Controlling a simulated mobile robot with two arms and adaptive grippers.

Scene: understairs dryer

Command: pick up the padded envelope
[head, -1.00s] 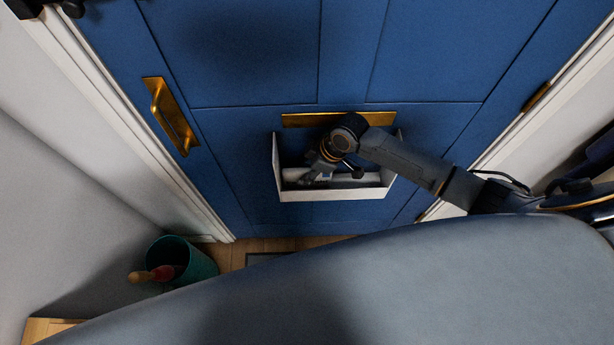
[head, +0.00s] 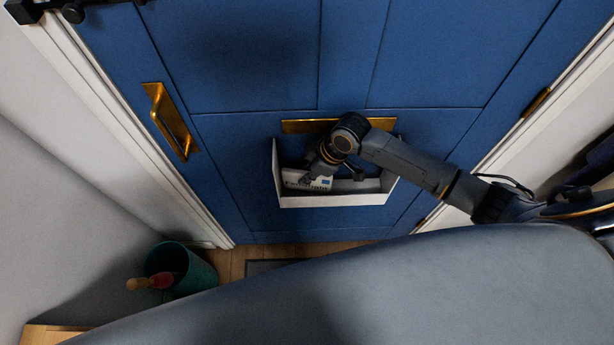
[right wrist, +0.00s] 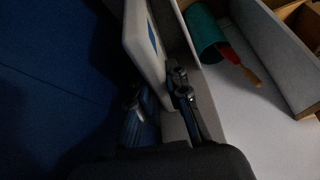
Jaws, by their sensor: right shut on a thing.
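The padded envelope (head: 303,180) is white, with dark print and a blue patch. In the head view it stands in the left part of the white tray (head: 338,200) on the blue door, its top showing above the tray's front wall. My right gripper (head: 312,176) reaches into the tray from above and is shut on the envelope's upper part. In the right wrist view the envelope (right wrist: 143,42) is a pale slab between the fingers of my right gripper (right wrist: 158,95). The envelope's lower part is hidden by the tray front. My left gripper is not in view.
A brass letter plate (head: 300,126) sits on the door (head: 255,65) just above the tray. A brass handle (head: 172,122) is at the door's left. A teal bucket (head: 197,275) holding a red thing with a wooden handle (head: 143,283) stands on the floor below left.

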